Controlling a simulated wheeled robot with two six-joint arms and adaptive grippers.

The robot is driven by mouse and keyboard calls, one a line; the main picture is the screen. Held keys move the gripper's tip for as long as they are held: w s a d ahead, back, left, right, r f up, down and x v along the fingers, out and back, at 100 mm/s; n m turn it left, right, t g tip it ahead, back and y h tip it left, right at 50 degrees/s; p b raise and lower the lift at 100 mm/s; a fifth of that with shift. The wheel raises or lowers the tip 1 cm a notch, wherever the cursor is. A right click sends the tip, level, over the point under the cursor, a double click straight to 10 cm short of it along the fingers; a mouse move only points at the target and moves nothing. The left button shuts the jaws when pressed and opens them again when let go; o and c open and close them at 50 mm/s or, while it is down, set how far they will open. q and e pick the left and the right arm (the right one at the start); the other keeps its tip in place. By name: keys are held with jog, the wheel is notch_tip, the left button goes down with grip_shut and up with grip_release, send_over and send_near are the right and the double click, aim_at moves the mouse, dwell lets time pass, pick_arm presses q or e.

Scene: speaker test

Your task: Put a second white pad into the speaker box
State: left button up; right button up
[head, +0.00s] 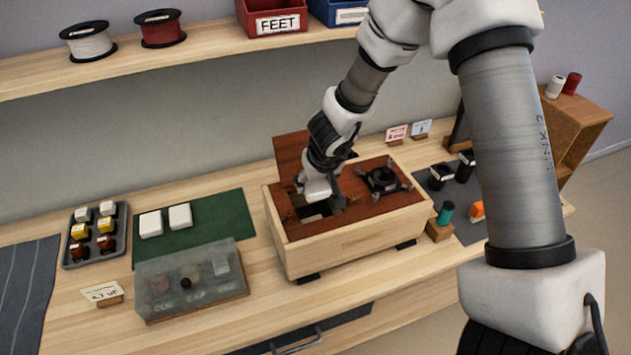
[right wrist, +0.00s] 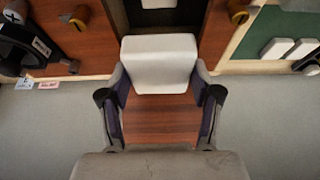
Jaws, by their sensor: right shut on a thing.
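The speaker box (head: 350,240) is a light wooden box with a reddish-brown top that has a dark opening on its left and a black round driver (head: 382,180) on its right. My right gripper (head: 322,190) is over the opening, shut on a white pad (head: 316,188). In the right wrist view the pad (right wrist: 159,64) sits between the two fingers (right wrist: 160,80). Another white piece (right wrist: 157,3) shows inside the opening at that view's top edge. Two white pads (head: 150,224) (head: 180,217) lie on the green mat (head: 222,212). My left gripper is out of view.
A translucent lidded case (head: 190,282) stands in front of the mat. A dark tray of small parts (head: 95,235) is at left. Black cups (head: 438,176) and a teal-topped item (head: 445,213) stand right of the box. A shelf (head: 200,55) runs above.

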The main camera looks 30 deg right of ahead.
notch_tip(320, 180, down, 6)
jog(key=b, duration=0.4)
jog(key=shift+f+b, duration=0.15)
jog(key=shift+b, duration=0.25)
jog(key=shift+f, duration=0.4)
jog(key=shift+r, duration=0.1)
jog(key=o, duration=0.8)
jog(key=v, duration=1.2)
